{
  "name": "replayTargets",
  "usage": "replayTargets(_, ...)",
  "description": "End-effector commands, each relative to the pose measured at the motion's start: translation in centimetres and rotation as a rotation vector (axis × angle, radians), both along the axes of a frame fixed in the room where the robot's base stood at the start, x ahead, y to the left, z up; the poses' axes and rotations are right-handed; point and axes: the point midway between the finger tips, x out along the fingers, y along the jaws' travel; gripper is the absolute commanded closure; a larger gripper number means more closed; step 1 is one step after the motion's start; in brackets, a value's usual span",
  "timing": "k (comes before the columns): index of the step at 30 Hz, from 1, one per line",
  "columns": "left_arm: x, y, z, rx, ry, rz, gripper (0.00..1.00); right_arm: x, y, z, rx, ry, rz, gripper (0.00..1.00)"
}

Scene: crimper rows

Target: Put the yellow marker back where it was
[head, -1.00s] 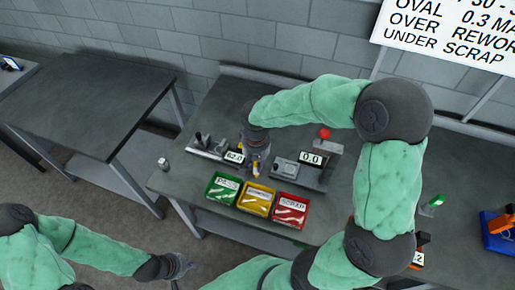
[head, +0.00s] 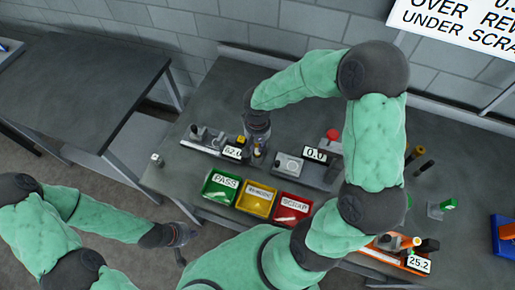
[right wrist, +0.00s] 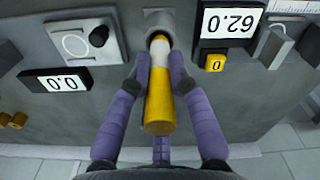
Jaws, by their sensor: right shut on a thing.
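The yellow marker (right wrist: 159,105) is a yellow cylinder with a white band, seen end-on in the right wrist view. My right gripper (right wrist: 152,84) is shut on it, one purple finger on each side. The marker's far end is at a grey block with a rounded front (right wrist: 160,24); I cannot tell whether it is inside it or only against it. In the head view my right gripper (head: 257,156) is over the bench between the 62.0 and 0.0 displays. My left gripper (head: 183,246) is away from the bench, at lower left; its fingers are too small to judge.
Green (head: 219,186), yellow (head: 255,198) and red (head: 290,208) bins stand at the bench's front. An orange-based device (head: 395,255) is at right.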

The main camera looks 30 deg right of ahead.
Motion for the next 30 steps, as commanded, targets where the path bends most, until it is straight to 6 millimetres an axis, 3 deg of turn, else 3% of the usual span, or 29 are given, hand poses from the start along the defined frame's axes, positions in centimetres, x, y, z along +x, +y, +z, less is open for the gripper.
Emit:
replayTargets(6, 0.0, 0.0, -0.5, 0.000, 0.000, 0.000, 1.00, -0.1, 0.0, -2.9, 0.000, 0.003, 0.001, 1.00)
replayTargets(19, 0.0, 0.0, -1.0, 0.000, 0.000, 0.000, 1.00, 0.0, 0.0, -3.5, 0.000, 0.000, 0.000, 1.00)
replayTargets(20, 0.0, 0.0, -0.9, 0.000, 0.000, 0.000, 1.00, 0.0, 0.0, -3.4, 0.000, 0.001, 0.000, 0.71)
replayTargets(30, 0.0, 0.0, -0.8, 0.000, 0.000, 0.000, 1.00, 0.0, 0.0, -3.3, 0.000, 0.001, 0.000, 0.70)
